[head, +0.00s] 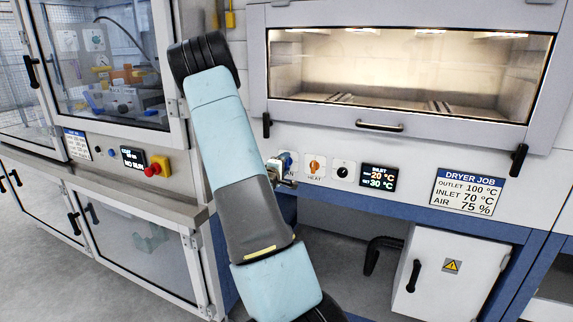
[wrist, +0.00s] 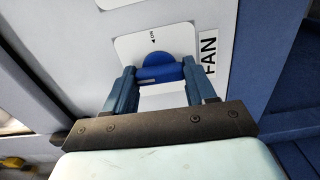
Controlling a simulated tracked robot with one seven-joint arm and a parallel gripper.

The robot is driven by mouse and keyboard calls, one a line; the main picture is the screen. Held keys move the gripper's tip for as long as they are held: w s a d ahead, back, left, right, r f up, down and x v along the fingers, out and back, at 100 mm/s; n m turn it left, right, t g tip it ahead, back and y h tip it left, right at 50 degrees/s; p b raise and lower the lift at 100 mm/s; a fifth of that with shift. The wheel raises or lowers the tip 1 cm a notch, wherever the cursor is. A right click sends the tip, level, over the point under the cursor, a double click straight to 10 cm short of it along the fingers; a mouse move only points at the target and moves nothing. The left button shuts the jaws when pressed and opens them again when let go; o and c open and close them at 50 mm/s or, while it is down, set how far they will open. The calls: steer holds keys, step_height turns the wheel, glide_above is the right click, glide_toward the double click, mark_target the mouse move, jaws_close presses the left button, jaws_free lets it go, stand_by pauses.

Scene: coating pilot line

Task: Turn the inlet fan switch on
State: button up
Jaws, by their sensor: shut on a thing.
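The inlet fan switch is a blue rotary knob (wrist: 158,62) on a white square plate, beside a label reading FAN (wrist: 208,53). A small arrow mark with tiny lettering is on the plate by the knob. My gripper (wrist: 160,74) has one dark blue finger on each side of the knob's grip bar and is shut on it. In the head view the knob (head: 288,157) is partly hidden behind my gripper (head: 284,170) at the left end of the dryer's control row. The knob's exact setting is hard to read.
Right of the knob are an orange HEAT knob (head: 314,166), a black knob (head: 343,172) and an inlet display (head: 379,177). Above is the dryer window with its handle (head: 380,126). A red stop button (head: 152,170) is on the left cabinet.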

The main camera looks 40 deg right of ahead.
steer(key=m, duration=0.8)
steer(key=shift+s+f+m, duration=0.1)
steer(key=shift+f+m, duration=0.1)
steer(key=shift+m, duration=0.2)
steer(key=m, duration=0.8)
steer(key=shift+s, duration=0.1)
steer(key=o, duration=1.3)
steer(key=shift+r, duration=0.15)
steer(key=shift+v, duration=2.95)
